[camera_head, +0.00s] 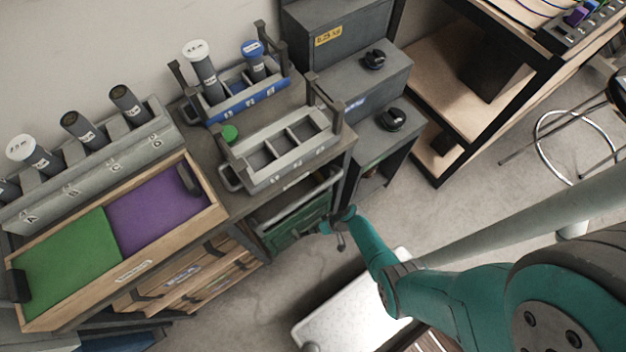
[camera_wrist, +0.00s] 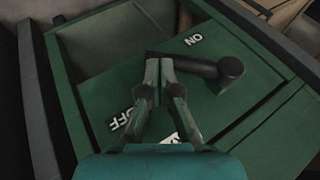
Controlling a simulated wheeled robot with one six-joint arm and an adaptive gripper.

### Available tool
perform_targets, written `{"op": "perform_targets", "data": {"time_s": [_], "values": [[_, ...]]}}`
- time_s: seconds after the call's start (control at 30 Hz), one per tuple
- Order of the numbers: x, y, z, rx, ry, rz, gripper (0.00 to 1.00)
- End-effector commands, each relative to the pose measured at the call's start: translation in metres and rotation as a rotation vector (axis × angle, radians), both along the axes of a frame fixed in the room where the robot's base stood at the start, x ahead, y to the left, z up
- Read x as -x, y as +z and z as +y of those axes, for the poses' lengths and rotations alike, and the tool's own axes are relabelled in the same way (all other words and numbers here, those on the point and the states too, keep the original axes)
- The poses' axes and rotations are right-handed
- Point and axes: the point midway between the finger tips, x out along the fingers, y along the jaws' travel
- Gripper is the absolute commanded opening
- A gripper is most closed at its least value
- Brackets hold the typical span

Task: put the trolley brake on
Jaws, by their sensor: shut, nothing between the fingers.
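The green trolley (camera_head: 285,240) stands under the bench end in the head view, with a grey rail along its top. In the wrist view its sloping green panel (camera_wrist: 95,93) carries an ON label (camera_wrist: 193,39) at the top and an OFF label (camera_wrist: 120,119) at lower left. A black brake lever (camera_wrist: 195,66) runs left from its round pivot (camera_wrist: 231,69), its arm lying between the labels. My gripper (camera_wrist: 159,66) is shut and empty, its fingertips overlapping the lever near its free end. Whether they touch it I cannot tell. The fingers partly hide the lever and panel.
The bench holds a grey rack (camera_head: 285,154) and a blue rack (camera_head: 249,98). Grey cabinets with black knobs (camera_head: 391,119) stand right of the trolley. A white platform (camera_head: 345,322) lies low in front. Floor shows between the trolley and the wooden shelf unit (camera_head: 437,100).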

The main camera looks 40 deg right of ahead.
Motion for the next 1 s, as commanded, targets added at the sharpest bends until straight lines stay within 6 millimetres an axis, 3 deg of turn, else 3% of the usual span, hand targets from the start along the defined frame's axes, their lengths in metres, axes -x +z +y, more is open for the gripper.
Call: {"op": "perform_targets", "data": {"time_s": [0.5, 1.0], "values": [[0.000, -0.025, 0.015, 0.000, 0.001, 0.002, 0.00], [0.000, -0.031, 0.020, 0.000, 0.001, 0.002, 0.00]]}}
